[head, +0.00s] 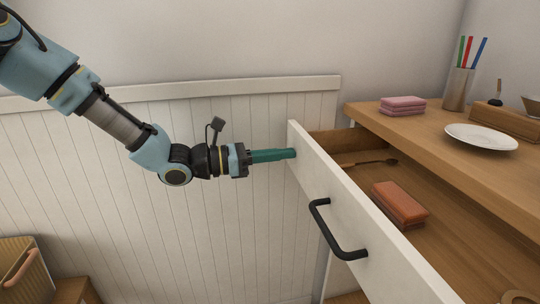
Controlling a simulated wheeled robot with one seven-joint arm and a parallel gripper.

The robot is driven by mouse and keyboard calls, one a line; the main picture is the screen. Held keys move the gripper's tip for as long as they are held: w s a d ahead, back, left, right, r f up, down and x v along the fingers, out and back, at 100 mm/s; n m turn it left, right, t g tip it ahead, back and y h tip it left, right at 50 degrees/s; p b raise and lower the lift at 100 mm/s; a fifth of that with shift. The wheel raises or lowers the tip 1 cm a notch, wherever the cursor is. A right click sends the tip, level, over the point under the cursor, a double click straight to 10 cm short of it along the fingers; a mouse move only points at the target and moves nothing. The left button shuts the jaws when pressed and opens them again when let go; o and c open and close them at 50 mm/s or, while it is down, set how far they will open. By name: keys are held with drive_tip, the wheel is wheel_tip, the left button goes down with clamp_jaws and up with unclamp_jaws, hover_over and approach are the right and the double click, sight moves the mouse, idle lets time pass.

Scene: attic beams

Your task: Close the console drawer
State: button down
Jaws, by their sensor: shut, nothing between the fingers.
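The console drawer (345,211) stands pulled out, with its white front facing left and its wooden inside showing. A black bar handle (334,236) is on the drawer front. A brown-orange block (400,203) and a dark spoon-like utensil (372,162) lie inside the drawer. My gripper (293,153) is shut and empty. Its teal fingers point right, with their tips at the far upper part of the drawer front, beyond the handle. I cannot tell whether the tips touch the front.
The wooden console top (432,127) holds pink sponges (403,106), a cup of pens (458,90), a white plate (481,137) and a wooden box (506,122). A white panelled wall (120,215) stands behind. A ribbed crate (22,268) sits at lower left.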

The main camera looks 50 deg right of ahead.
sight(344, 160)
drive_tip(key=b+x, duration=0.1)
drive_tip(key=x, duration=1.4)
drive_tip(key=shift+s+d, duration=0.1)
drive_tip(key=shift+d, duration=0.05)
drive_tip(key=shift+s+d, duration=0.1)
drive_tip(key=shift+r, duration=0.2)
